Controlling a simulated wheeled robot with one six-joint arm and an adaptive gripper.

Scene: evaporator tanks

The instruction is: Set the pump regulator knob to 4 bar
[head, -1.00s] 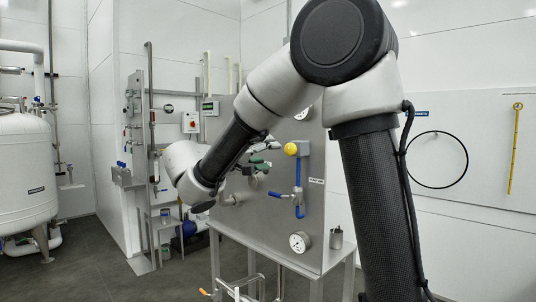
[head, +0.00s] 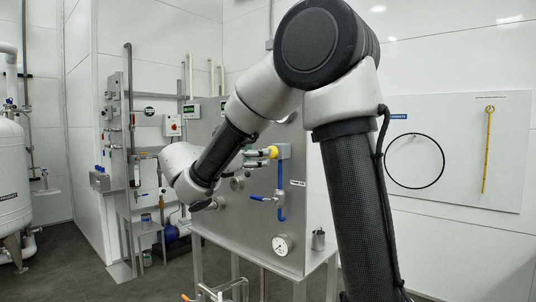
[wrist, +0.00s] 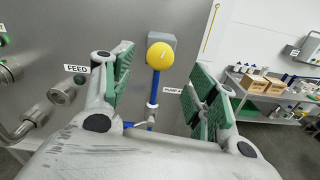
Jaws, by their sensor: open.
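The yellow regulator knob (wrist: 158,55) shows in the wrist view, on a grey block at the top of a blue pipe on the steel panel. It lies ahead of my gripper (wrist: 159,80), between and beyond the two green-padded fingers, which are open and empty. In the head view my gripper (head: 256,157) reaches close to the left side of the knob (head: 272,151) and partly overlaps it. I cannot tell whether they touch. The dial gauge (head: 283,245) is low on the panel; its reading is too small to make out.
A blue pipe (head: 281,204) with a blue valve handle (head: 260,198) runs below the knob. FEED fittings (wrist: 62,93) protrude from the panel on the left. A bench with boxes (wrist: 262,88) is farther right.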

